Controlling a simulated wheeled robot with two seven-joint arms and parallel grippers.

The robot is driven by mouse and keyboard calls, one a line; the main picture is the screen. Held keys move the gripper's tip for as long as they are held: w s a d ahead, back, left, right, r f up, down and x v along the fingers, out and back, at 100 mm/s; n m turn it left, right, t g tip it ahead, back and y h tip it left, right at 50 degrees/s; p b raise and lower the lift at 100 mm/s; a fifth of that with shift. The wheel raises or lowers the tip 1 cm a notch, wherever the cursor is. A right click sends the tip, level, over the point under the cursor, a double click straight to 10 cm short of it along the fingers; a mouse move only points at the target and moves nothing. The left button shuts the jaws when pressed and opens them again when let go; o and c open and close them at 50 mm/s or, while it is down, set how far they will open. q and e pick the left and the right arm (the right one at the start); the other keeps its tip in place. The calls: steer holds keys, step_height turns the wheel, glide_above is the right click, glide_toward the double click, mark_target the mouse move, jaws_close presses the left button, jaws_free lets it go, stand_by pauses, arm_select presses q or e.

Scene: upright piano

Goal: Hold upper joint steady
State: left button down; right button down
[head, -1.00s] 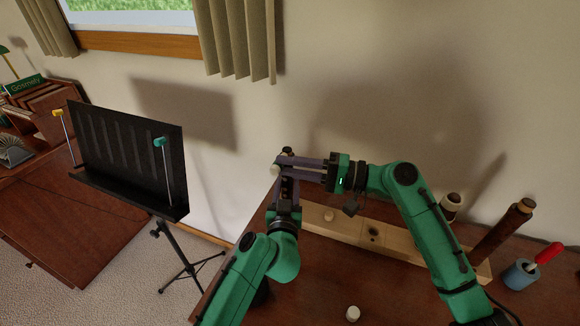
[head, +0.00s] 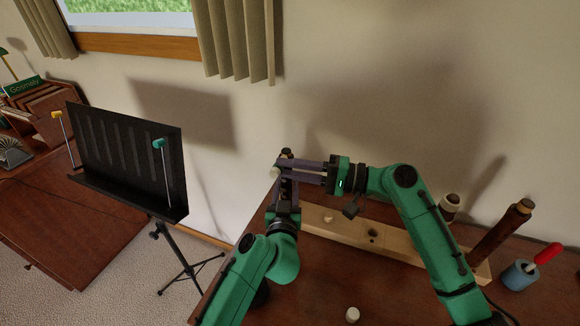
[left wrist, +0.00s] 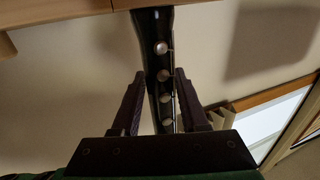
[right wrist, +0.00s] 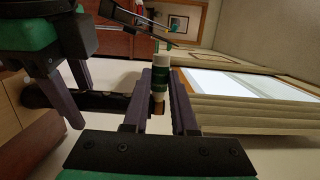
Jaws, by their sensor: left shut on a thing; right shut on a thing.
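The upper joint is a dark tube with round silver keys, standing roughly upright in the left wrist view (left wrist: 162,72). My left gripper (head: 287,188) is shut on it, one finger on each side. Only the dark top of the joint (head: 287,153) shows clearly above the fingers in the head view. My right gripper (head: 282,167) reaches across from the right at the joint's top end. It is shut on a small white and green tube with a brownish tip (right wrist: 160,82).
A pale wooden block (head: 405,247) with holes lies on the brown top, below the right arm. A white cap (head: 352,313) lies in front. A black music stand (head: 130,150) is left.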

steer(key=shift+a+f, duration=0.1)
stand_by(0.4)
steer(key=shift+r, duration=0.3)
steer(key=shift+a+r, duration=0.1)
stand_by(0.5)
steer(key=shift+w+f, duration=0.15)
steer(key=shift+f, duration=0.15)
steer(key=shift+f, duration=0.1)
stand_by(0.4)
steer(key=shift+d+r, duration=0.2)
steer(key=shift+r, duration=0.25)
